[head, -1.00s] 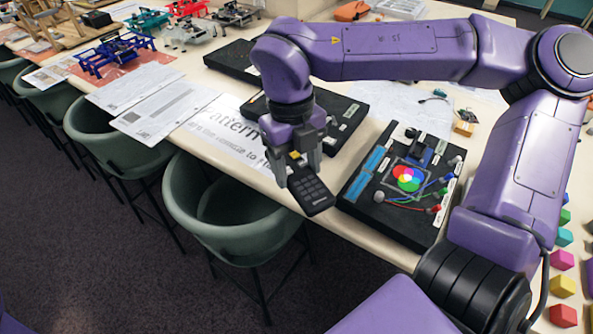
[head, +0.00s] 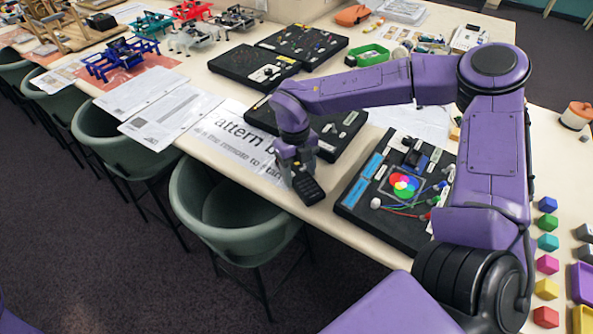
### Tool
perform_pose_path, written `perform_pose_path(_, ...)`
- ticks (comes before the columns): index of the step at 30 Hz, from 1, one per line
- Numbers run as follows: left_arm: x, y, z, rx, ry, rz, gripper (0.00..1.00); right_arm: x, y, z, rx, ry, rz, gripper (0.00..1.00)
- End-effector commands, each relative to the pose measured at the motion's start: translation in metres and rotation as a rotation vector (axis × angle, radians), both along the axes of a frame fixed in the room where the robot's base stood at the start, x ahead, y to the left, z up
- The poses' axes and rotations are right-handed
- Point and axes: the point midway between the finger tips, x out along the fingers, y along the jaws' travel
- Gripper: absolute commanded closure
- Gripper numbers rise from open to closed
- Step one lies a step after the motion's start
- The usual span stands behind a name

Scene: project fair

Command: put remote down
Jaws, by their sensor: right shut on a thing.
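A black remote (head: 308,189) with a keypad is in the head view, near the front edge of the long table. My right gripper (head: 293,168) points down and is shut on the remote's far end. The remote is tilted, its near end at the table's edge beside the black colour-wheel board. I cannot tell whether it touches the table. A printed paper sign (head: 236,135) with large letters, partly mentioning the remote, lies just left of the gripper. My left gripper is out of view.
The black board with a colour wheel (head: 352,203) and wires lies right of the remote. Another black board (head: 345,137) lies behind the gripper. Green chairs (head: 240,241) stand along the front edge. Coloured cubes (head: 547,242) sit at the right.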

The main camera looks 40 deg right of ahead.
Motion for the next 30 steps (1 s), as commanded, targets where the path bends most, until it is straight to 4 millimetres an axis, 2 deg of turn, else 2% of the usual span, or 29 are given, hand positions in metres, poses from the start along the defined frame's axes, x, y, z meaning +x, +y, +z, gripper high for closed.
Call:
perform_pose_path(4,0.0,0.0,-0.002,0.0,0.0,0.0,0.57,0.0,0.0,-0.004,0.0,0.0,0.0,0.74)
perform_pose_path(5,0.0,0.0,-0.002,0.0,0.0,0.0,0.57,0.0,0.0,-0.003,0.0,0.0,0.0,0.29)
perform_pose_path(6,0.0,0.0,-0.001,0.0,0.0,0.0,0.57,0.0,0.0,-0.003,0.0,0.0,0.0,0.16)
perform_pose_path(7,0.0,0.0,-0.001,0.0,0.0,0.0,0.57,0.0,0.0,-0.002,0.0,0.0,0.0,0.13)
perform_pose_path(14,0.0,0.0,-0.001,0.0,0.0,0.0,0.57,0.0,0.0,-0.002,0.0,0.0,0.0,0.13)
perform_pose_path(18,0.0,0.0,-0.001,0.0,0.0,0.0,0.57,0.002,0.0,0.007,0.0,-0.003,0.0,0.13)
perform_pose_path(20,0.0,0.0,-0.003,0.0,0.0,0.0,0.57,0.004,0.0,0.018,0.0,-0.004,-0.001,0.13)
perform_pose_path(27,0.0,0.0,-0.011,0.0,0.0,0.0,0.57,0.013,-0.001,0.08,-0.001,-0.005,-0.001,0.13)
perform_pose_path(30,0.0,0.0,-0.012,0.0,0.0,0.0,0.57,0.016,-0.001,0.1,-0.001,-0.003,-0.001,0.13)
